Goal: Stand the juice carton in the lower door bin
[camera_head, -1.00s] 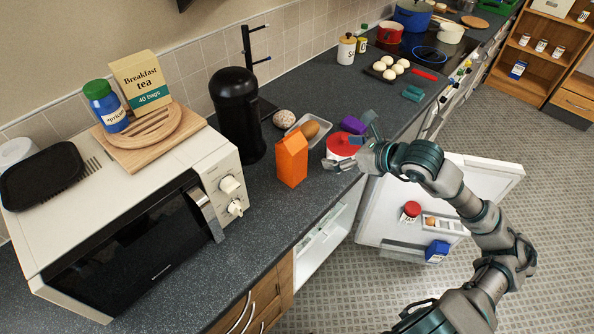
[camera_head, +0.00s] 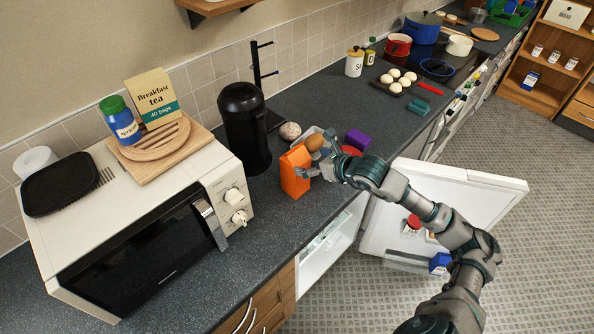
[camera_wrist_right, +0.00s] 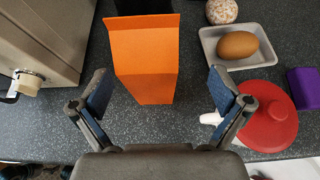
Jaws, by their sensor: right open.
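The orange juice carton (camera_head: 293,178) stands upright on the dark counter, right of the microwave. My right gripper (camera_head: 316,163) is at its right side in the head view, with its fingers spread. In the right wrist view the carton (camera_wrist_right: 147,65) lies ahead between the two open fingertips, and nothing is gripped. The fridge door (camera_head: 478,205) stands open below the counter. Its lower door bin (camera_head: 400,262) holds a blue box (camera_head: 439,263) at the right end. My arm covers part of the door shelves. My left gripper is not in view.
A white tray (camera_wrist_right: 208,40) with a brown egg (camera_wrist_right: 238,45) and a red-lidded pot (camera_wrist_right: 268,112) sit close to the carton. A purple block (camera_head: 358,139) lies beyond. A black canister (camera_head: 244,125) and the microwave (camera_head: 140,225) stand left. A red-capped jar (camera_head: 412,224) is in the upper door shelf.

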